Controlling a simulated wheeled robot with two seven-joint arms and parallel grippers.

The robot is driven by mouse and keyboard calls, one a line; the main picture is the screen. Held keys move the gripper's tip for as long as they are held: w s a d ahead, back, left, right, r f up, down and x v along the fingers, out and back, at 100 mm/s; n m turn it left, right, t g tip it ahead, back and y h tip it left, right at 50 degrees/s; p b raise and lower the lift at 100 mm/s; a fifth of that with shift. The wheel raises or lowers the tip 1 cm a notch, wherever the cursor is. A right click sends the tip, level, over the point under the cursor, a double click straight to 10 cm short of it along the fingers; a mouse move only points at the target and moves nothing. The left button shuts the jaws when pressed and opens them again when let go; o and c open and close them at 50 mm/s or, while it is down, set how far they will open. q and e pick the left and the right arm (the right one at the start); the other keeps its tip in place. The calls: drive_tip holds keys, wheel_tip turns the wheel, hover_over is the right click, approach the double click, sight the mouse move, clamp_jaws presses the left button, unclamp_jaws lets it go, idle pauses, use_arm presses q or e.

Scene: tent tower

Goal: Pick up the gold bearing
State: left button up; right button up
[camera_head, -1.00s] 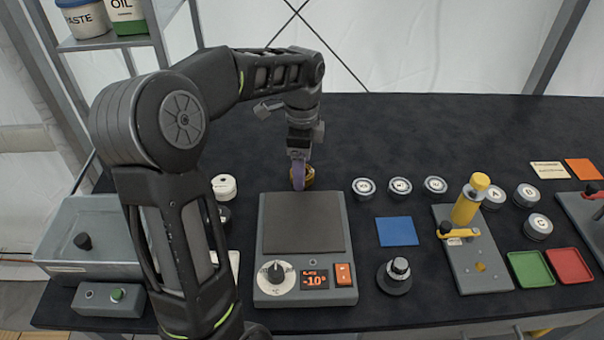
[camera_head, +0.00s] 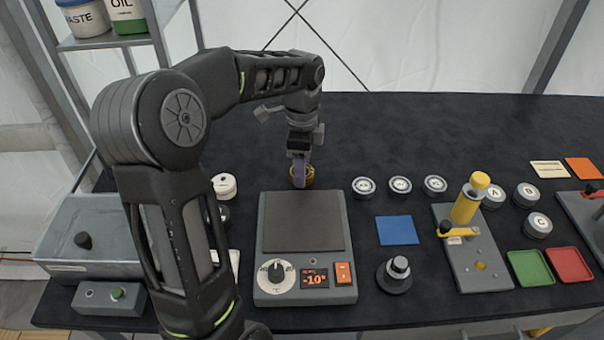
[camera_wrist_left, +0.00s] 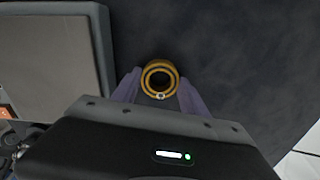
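The gold bearing (camera_head: 309,175) is a short gold ring on the dark table, just behind the grey hot plate with the dial. In the left wrist view the bearing (camera_wrist_left: 160,79) shows from above as a gold ring with a dark hole. My left gripper (camera_head: 300,180) is lowered at it, pointing down. In the left wrist view the purple fingers of my left gripper (camera_wrist_left: 160,92) stand on both sides of the bearing. Whether they touch it is hard to tell; small gaps seem to show near the tips. My right gripper is not in view.
The grey plate unit (camera_head: 303,225) reads -10 and stands right in front of the bearing. Several round lidded tins (camera_head: 364,187) stand to the right, with a blue square (camera_head: 397,231) before them. A metal tray (camera_head: 85,240) is at left. The table behind is clear.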

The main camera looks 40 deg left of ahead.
use_arm(q)
clamp_jaws()
idle(0.3)
wheel_tip(320, 180, up, 10)
drive_tip(key=p, duration=0.1)
idle(0.5)
idle(0.4)
